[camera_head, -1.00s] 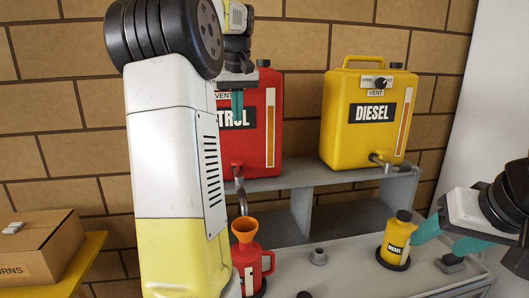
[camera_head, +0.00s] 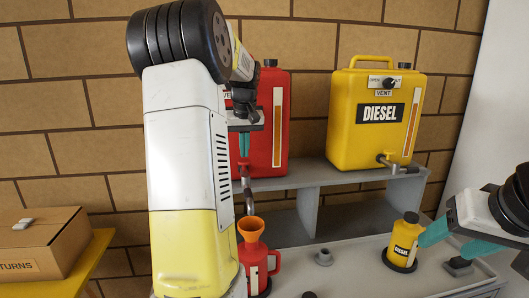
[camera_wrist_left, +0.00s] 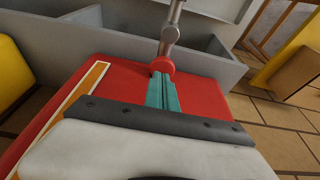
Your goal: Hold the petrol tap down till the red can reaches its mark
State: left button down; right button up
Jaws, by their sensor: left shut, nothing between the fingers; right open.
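The red petrol tank (camera_head: 286,150) stands on the shelf, partly hidden behind my left arm. Its tap (camera_head: 249,202) points down over an orange funnel (camera_head: 250,229) in the neck of the red can (camera_head: 262,268). The can's left side is hidden by my arm and its level cannot be read. My left gripper (camera_head: 244,145) is shut and empty in front of the tank, above the tap. In the left wrist view its fingertips (camera_wrist_left: 161,78) appear close to the tap's red collar (camera_wrist_left: 163,66); contact cannot be told. My right gripper (camera_head: 442,247) is open beside the yellow can (camera_head: 404,240).
A yellow diesel tank (camera_head: 374,115) with a tap (camera_head: 393,165) stands right on the grey shelf (camera_head: 330,172). A small grey cap (camera_head: 323,257) lies on the counter. A cardboard box (camera_head: 45,245) sits on a yellow table at left. The counter between the cans is mostly clear.

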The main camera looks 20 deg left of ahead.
pick_arm(q)
jog(key=shift+f, duration=0.45)
jog(key=shift+f, duration=0.1)
